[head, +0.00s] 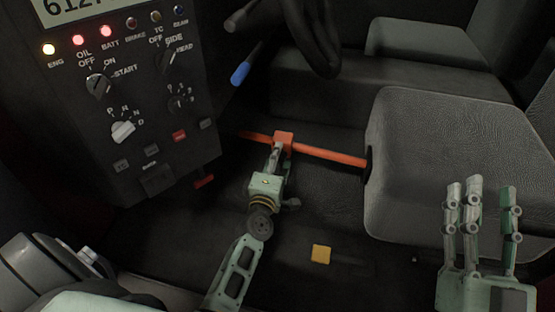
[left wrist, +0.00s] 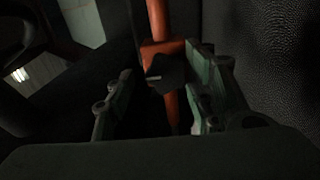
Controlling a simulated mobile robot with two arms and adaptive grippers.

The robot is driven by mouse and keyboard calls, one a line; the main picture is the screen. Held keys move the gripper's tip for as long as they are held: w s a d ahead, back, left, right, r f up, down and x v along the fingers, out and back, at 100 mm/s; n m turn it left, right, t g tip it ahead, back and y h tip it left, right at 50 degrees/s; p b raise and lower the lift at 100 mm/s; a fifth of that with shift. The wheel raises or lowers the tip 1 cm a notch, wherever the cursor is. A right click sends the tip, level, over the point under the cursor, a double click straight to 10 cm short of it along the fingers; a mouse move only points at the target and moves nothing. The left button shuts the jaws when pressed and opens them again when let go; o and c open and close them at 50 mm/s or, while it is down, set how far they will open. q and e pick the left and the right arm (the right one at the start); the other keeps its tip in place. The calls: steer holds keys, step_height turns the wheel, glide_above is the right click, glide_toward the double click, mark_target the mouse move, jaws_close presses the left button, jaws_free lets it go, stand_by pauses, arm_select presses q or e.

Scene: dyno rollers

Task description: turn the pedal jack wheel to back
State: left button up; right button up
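The pedal jack is an orange-red rod (head: 325,154) running across the footwell to the dark seat base. It carries an orange block (head: 284,138). In the left wrist view the block (left wrist: 176,50) has a dark angular knob (left wrist: 166,76) with a short light mark on its face, which seems to be the wheel. My left gripper (head: 279,158) is at the block. Its green fingers stand apart on both sides of the rod and knob, with a visible gap on the left; contact on the right is unclear. My right gripper (head: 482,195) is open and empty, fingers upward, in front of the seat.
A black control panel (head: 140,100) with dials and lit lamps stands at left. A grey seat (head: 440,150) is at right. A blue-tipped lever (head: 241,73) and dark steering wheel (head: 315,50) are above. A yellow square (head: 321,254) lies on the dark floor.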

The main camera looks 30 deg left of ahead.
arm_select(q)
steer(key=shift+f, duration=0.15)
steer(key=v, duration=1.2)
stand_by(0.3)
